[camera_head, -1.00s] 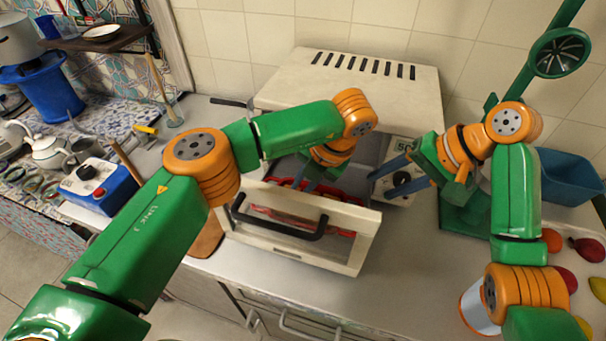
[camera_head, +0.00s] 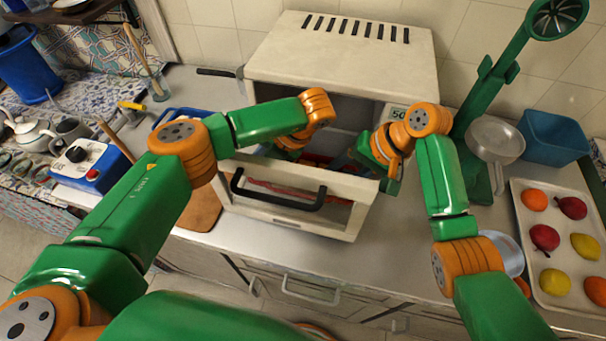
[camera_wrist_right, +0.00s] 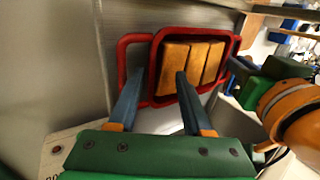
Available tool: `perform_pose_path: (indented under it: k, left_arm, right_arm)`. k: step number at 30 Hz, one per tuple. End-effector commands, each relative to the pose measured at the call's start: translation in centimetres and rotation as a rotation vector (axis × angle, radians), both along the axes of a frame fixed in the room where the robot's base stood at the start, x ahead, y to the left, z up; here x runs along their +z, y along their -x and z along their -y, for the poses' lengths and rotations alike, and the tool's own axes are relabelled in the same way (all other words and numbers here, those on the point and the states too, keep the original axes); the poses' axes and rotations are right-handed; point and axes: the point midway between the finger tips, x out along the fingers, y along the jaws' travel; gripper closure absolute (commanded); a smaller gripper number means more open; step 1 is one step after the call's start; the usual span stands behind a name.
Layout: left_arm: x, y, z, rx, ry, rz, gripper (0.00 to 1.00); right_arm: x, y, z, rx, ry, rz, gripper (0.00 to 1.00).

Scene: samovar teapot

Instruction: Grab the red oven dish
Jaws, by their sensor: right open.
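The red oven dish (camera_wrist_right: 150,60) has a red rim with looped ends and holds several golden-brown slabs. It lies inside the toaster oven (camera_head: 345,55), whose door (camera_head: 290,210) is open; in the head view only a little red shows behind the door. My right gripper (camera_wrist_right: 158,75) is open, its two blue fingers apart over the near side of the dish, with no visible grip on it. My left gripper reaches into the oven at the dish's other end. Its fingers are mostly hidden behind its wrist in the head view.
The open door with its black handle (camera_head: 278,192) stands in front of the oven cavity. A tray of fruit (camera_head: 558,240), a pan (camera_head: 495,140) and a blue bin (camera_head: 555,138) are at the right. A blue-and-white device (camera_head: 92,168) is at the left.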

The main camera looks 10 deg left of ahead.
Motion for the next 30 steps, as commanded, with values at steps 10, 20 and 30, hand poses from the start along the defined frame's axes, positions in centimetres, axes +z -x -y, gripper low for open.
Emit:
perform_pose_path:
  k: [10,20,30]
  left_arm:
    - [-0.41,-0.01,-0.28,-0.001,0.0,0.0,0.82]
    - [-0.4,-0.01,-0.26,-0.001,0.0,0.0,1.0]
    - [-0.42,-0.03,-0.17,-0.003,0.003,0.001,1.0]
  right_arm:
    - [-0.43,-0.01,-0.28,-0.001,-0.001,0.001,0.51]
    - [-0.47,0.01,-0.25,-0.001,0.0,-0.001,1.0]
    - [-0.54,0.06,-0.28,0.0,0.0,-0.002,1.0]
